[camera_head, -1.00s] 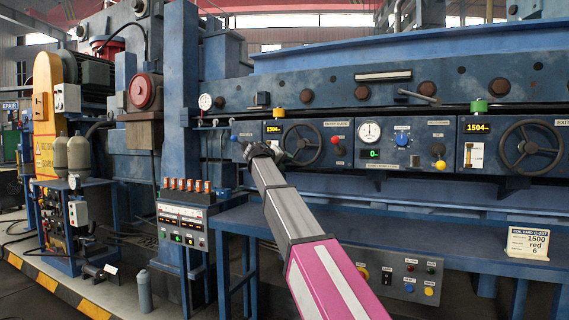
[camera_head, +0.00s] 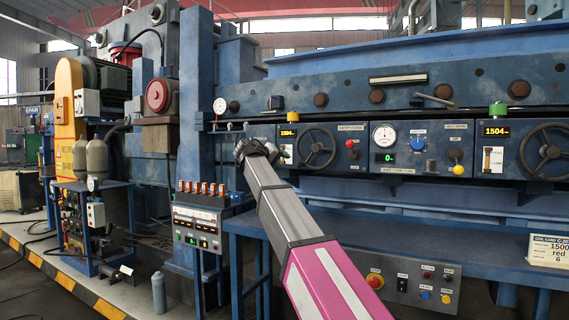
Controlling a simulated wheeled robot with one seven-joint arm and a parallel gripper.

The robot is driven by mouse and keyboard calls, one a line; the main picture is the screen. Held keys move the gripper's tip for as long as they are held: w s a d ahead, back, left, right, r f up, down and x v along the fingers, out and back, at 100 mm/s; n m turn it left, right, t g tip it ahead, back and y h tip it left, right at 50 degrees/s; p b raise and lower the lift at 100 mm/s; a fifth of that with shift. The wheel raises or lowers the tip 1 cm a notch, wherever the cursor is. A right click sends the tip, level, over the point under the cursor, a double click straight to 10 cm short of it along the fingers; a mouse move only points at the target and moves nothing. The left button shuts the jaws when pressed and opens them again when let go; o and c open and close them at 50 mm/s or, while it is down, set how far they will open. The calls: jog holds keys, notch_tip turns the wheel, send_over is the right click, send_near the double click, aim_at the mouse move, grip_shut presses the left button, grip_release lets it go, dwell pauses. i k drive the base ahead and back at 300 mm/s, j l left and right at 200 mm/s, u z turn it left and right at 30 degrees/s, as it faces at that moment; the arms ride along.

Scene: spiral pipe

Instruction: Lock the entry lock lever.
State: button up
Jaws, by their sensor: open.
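The blue control panel (camera_head: 346,177) runs along the machine front. Its left part bears a dark handwheel (camera_head: 316,147) and a small red-knobbed lever (camera_head: 350,144); a yellow-knobbed lever (camera_head: 458,169) is further right. Their small labels cannot be read surely, so I cannot tell which one is the entry lock lever. A bar-like lever (camera_head: 432,99) also sticks out of the beam above. My gripper (camera_head: 262,149) is open and seems empty, in front of the panel's left end, left of the handwheel. It hides part of that end, and its fingers are small and hard to make out.
A second handwheel (camera_head: 548,151) is at the right. A blue table (camera_head: 400,222) runs below the panel, with a card (camera_head: 552,249) on it. A box with orange switches (camera_head: 197,226) stands lower left beside a blue column (camera_head: 196,120). The floor at the far left is partly open.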

aim_at(350, 144)
jog(key=i+j, duration=0.1)
jog(key=j, duration=1.15)
